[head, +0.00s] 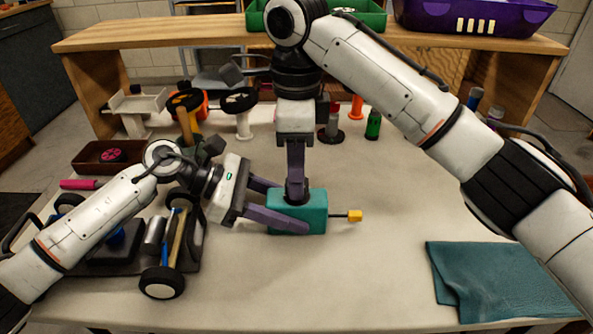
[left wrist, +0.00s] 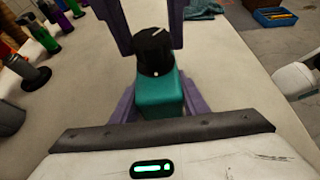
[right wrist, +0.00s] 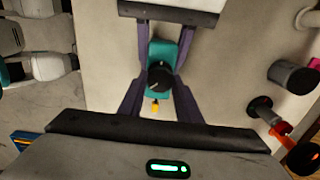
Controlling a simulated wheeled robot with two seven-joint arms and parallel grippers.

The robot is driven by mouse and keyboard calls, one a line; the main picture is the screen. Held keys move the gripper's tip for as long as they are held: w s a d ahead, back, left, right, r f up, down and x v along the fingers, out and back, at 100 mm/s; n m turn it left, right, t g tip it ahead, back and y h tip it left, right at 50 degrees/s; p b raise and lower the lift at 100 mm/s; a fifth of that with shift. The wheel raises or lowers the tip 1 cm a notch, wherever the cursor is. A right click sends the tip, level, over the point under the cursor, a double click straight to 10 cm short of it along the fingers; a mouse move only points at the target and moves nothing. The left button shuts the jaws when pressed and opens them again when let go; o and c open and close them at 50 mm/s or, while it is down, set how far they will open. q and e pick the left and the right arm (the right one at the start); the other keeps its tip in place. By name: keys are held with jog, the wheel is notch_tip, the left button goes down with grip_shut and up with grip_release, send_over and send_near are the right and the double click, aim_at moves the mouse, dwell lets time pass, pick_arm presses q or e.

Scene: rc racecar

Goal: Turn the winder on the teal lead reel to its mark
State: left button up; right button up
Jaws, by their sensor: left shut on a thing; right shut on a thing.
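The teal lead reel (head: 318,212) is a teal box standing on the table, with a short dark lead ending in a yellow-orange plug (head: 355,216) on its right. My left gripper (head: 288,208) comes from the left, shut on the box's sides. The black round winder (left wrist: 153,50) is on top of the box, with a white line on its top and a white dot low on its near side in the left wrist view. My right gripper (head: 297,192) points straight down, shut on the winder (right wrist: 159,77), which it mostly hides in the head view.
A partly built car chassis (head: 163,284) with wheels lies left, beneath my left arm. A folded teal cloth (head: 490,280) lies right. A brown tray (head: 90,157), a green bottle (head: 373,124) and other parts stand behind. The table front of the reel is clear.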

jog(key=shift+r+m, duration=0.1)
jog(key=shift+m, duration=2)
jog(key=o, duration=1)
jog(key=shift+o, duration=0.2)
notch_tip(320, 180, up, 12)
